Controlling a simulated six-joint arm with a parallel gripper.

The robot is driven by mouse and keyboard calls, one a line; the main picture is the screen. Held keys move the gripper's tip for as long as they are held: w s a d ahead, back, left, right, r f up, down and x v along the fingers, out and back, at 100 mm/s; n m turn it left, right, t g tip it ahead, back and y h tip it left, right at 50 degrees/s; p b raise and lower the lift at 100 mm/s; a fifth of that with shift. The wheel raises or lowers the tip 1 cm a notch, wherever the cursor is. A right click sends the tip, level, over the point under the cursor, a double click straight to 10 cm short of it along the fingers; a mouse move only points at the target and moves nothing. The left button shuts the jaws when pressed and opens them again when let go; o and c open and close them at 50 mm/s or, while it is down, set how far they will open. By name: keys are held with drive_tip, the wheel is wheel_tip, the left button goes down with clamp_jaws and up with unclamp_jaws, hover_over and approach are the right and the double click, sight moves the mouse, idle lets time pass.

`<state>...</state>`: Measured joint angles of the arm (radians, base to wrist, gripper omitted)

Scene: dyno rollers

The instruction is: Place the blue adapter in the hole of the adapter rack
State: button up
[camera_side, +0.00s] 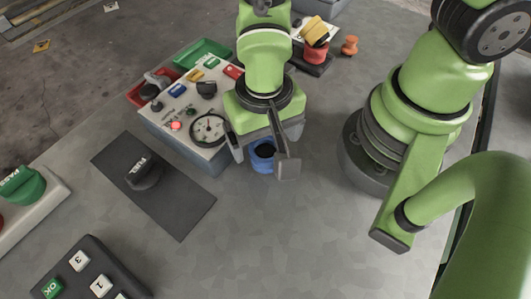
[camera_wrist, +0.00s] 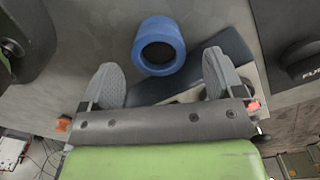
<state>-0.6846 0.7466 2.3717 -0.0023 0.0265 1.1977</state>
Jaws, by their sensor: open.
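The blue adapter (camera_side: 262,160) stands on the grey table beside the control box. In the side view it shows between and partly behind the fingers of my gripper (camera_side: 263,163). In the wrist view the adapter (camera_wrist: 158,46) is a blue ring with a dark opening, just beyond and between the spread fingertips of my gripper (camera_wrist: 160,61). No finger visibly touches it. My gripper is open and empty. I cannot surely identify the adapter rack; a dark base (camera_side: 317,70) at the back bears a red round piece with a yellow piece above it.
The control box (camera_side: 190,118) with gauge and buttons is close on the left. A black plate (camera_side: 181,211) with a knob (camera_side: 145,172) lies at front left. A green tray (camera_side: 203,52) and an orange piece (camera_side: 349,46) are at the back. The front middle table is clear.

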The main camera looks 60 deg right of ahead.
sight(265, 151)
drive_tip(key=shift+f, duration=2.65)
drive_tip(key=shift+c, duration=0.2)
drive_tip(key=c, duration=1)
